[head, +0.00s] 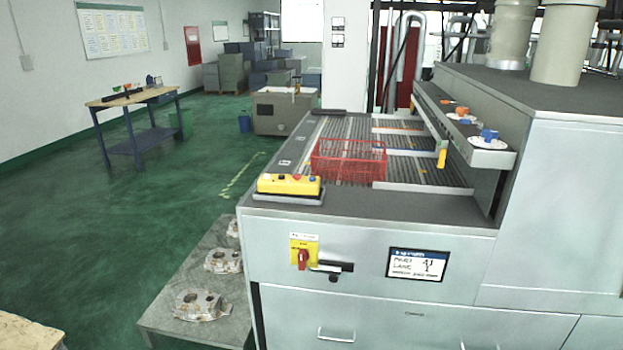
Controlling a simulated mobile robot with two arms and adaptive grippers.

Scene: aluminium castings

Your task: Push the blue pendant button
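A yellow pendant (289,187) lies on a dark base at the near left corner of the grey machine's top. Several small buttons stand on its upper face. Neither of my grippers is in view, and nothing touches the pendant.
A red wire basket (348,160) stands on the ribbed machine bed behind the pendant. A shelf at the right holds blue (489,135) and orange (462,111) pieces. Castings (201,304) lie on a low table at left. Green floor beyond is open.

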